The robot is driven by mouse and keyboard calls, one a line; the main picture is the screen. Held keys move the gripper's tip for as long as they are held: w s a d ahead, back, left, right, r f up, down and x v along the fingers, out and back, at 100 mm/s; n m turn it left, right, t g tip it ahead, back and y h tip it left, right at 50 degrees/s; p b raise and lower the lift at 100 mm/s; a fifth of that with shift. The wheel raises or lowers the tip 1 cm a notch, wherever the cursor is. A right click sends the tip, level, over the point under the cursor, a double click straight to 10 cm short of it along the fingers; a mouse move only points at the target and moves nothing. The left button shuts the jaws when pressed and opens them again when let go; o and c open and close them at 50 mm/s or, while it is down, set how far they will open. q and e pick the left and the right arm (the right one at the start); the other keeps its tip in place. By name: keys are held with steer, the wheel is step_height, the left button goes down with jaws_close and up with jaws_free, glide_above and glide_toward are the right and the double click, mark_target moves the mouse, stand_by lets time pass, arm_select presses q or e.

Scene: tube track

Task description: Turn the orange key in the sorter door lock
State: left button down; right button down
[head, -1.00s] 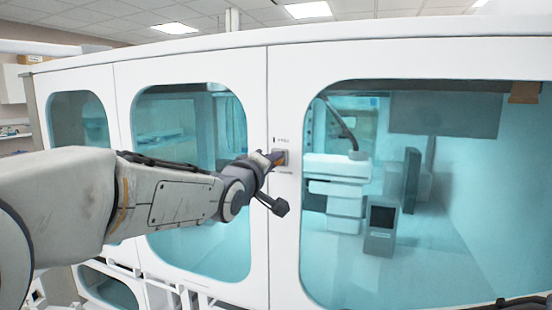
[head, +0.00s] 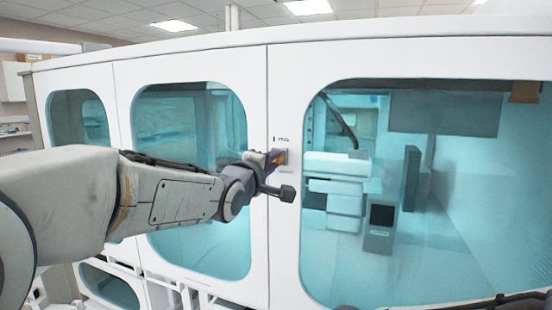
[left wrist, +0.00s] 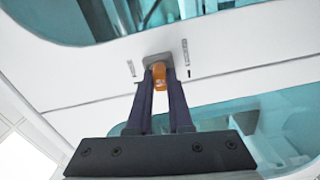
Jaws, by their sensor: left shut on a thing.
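The orange key (head: 277,158) sits in the grey lock (head: 284,154) on the white door frame, left of the large right window. The key (left wrist: 160,77) also shows in the left wrist view, standing out from the lock plate (left wrist: 156,59). My left gripper (head: 269,159) reaches in from the left and is shut on the key. In the left wrist view its two dark fingers (left wrist: 160,90) lie on either side of the key. The keyhole is hidden behind the key and fingers.
The white sorter cabinet (head: 190,65) with teal windows fills the view. White and grey equipment (head: 338,185) stands behind the right window (head: 450,220). Small dark markings (left wrist: 186,54) flank the lock. The space in front of the right window is mostly clear.

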arm_select(q)
steer(key=shift+n, duration=0.5)
steer(key=c, duration=0.7)
jaws_free()
steer(key=shift+c, duration=0.2)
